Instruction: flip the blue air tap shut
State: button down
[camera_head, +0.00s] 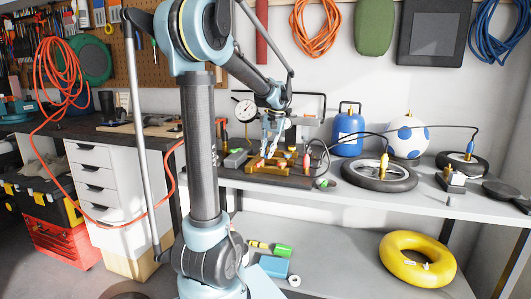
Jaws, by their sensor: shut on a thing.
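My gripper (270,141) hangs down over a brass air manifold (268,166) on a dark board on the workbench. Its fingers are closed on a small part at the top of the manifold, which appears to be the lever of the blue air tap. The fingers largely hide that tap, and its angle is too small to read. A red-orange fitting (306,163) stands at the right end of the manifold.
A pressure gauge (245,110) stands behind at the left. A yellow ring (388,261) lies on the lower shelf.

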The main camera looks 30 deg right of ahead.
jog(key=c, duration=1.7)
grip_release()
jog(key=r, duration=0.4)
jog(key=s+d+r, duration=0.1)
jog(key=r, duration=0.6)
jog(key=shift+s+d+r, duration=0.3)
jog(key=shift+r, duration=0.05)
